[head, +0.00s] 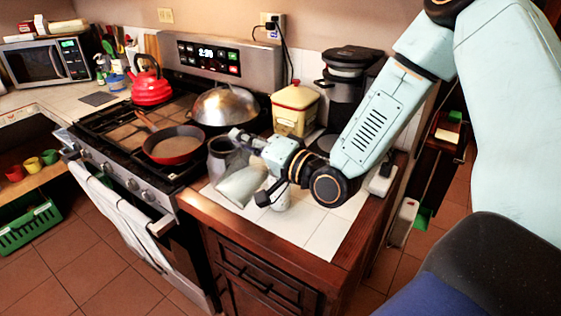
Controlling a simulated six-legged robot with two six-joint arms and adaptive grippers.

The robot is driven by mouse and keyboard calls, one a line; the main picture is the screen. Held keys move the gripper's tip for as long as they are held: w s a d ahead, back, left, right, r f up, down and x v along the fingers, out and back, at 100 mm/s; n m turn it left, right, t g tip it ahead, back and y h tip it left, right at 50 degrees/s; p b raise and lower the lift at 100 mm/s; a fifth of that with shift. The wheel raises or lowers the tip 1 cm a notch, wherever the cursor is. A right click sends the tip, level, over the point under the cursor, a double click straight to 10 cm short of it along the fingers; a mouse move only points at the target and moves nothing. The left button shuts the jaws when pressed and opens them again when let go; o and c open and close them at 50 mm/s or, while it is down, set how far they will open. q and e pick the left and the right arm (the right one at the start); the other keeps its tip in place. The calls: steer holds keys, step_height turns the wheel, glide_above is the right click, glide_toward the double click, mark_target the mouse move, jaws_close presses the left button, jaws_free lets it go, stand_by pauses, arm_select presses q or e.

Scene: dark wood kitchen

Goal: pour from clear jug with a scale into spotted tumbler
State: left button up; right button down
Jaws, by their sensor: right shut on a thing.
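The clear jug (240,184) is held tilted over the white tiled counter, its body leaning down to the left. My right gripper (252,166) is shut on it, reaching in from the right. I cannot make out the jug's scale or how much is in it. A small pale vessel (280,198) stands just below and right of the gripper, partly hidden by it. It may be the spotted tumbler, but I cannot make out spots. My left gripper is out of view.
A dark grey pot (221,158) stands right behind the jug. A red pan (174,146) and a domed lid (224,106) are on the stove. The counter's front tiles are clear.

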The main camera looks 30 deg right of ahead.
steer(key=shift+w+d+r, duration=0.1)
steer(key=shift+w+d, duration=0.1)
steer(key=shift+s+r, duration=0.1)
stand_by(0.4)
stand_by(0.5)
steer(key=shift+d+m+p, duration=0.15)
steer(key=shift+m+p, duration=0.15)
steer(key=shift+p, duration=0.05)
steer(key=shift+r, duration=0.15)
stand_by(0.3)
